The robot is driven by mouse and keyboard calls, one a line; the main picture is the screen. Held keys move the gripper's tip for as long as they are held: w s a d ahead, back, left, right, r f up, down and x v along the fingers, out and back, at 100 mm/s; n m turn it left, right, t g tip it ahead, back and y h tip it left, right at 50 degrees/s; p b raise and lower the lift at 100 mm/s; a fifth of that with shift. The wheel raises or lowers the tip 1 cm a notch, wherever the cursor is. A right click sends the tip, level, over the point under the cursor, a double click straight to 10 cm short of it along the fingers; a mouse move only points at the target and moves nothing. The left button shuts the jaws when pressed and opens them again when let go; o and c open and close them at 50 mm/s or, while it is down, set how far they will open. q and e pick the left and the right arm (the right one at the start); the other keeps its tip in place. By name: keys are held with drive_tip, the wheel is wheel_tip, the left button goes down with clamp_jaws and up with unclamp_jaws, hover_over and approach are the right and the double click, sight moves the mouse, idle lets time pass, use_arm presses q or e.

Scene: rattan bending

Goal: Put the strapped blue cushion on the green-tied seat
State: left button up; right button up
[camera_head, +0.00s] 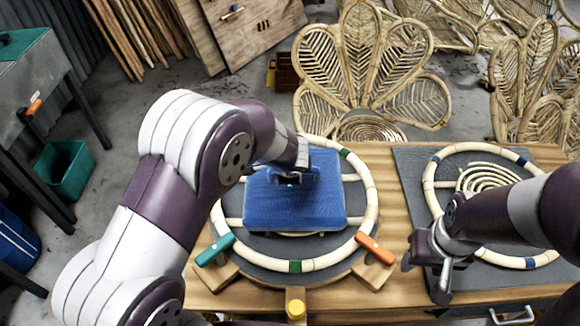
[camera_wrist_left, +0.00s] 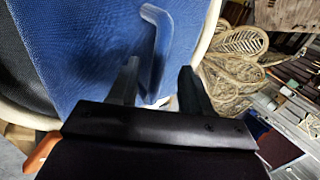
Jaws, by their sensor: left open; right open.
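The blue cushion (camera_head: 290,208) lies flat on the round rattan seat (camera_head: 368,190) with green ties, inside its ring as seen from above. The head view cannot tell whether it is fully settled. My left gripper (camera_head: 291,178) is over the cushion's far part. In the left wrist view my left gripper (camera_wrist_left: 160,88) is open, with the cushion's raised blue strap (camera_wrist_left: 160,45) close to and partly between its fingers. The cushion (camera_wrist_left: 85,55) fills that view's upper left. My right gripper (camera_head: 427,272) is open and empty, over the table between the two seats.
A second rattan ring (camera_head: 430,185) with blue ties lies on a dark board at right. A teal-handled clamp (camera_head: 215,250) and an orange-handled clamp (camera_head: 375,248) flank the green-tied seat. A yellow knob (camera_head: 296,309) is in front. Wicker chairs (camera_head: 365,65) stand behind the table.

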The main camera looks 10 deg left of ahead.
use_arm(q)
drive_tip(key=a+p+v, duration=0.1)
drive_tip(key=v, duration=0.7)
drive_tip(key=s+a+f+n+g, duration=0.1)
drive_tip(key=s+a+n+g, duration=0.1)
drive_tip(key=s+n, duration=0.5)
drive_tip(key=s+a+n+g+h, duration=0.1)
drive_tip(key=s+a+n+g, duration=0.2)
drive_tip(key=s+n, duration=0.5)
drive_tip(key=shift+s+a+f+n, duration=0.3)
drive_tip(key=shift+s+a+f, duration=0.1)
drive_tip(key=shift+s+a, duration=0.5)
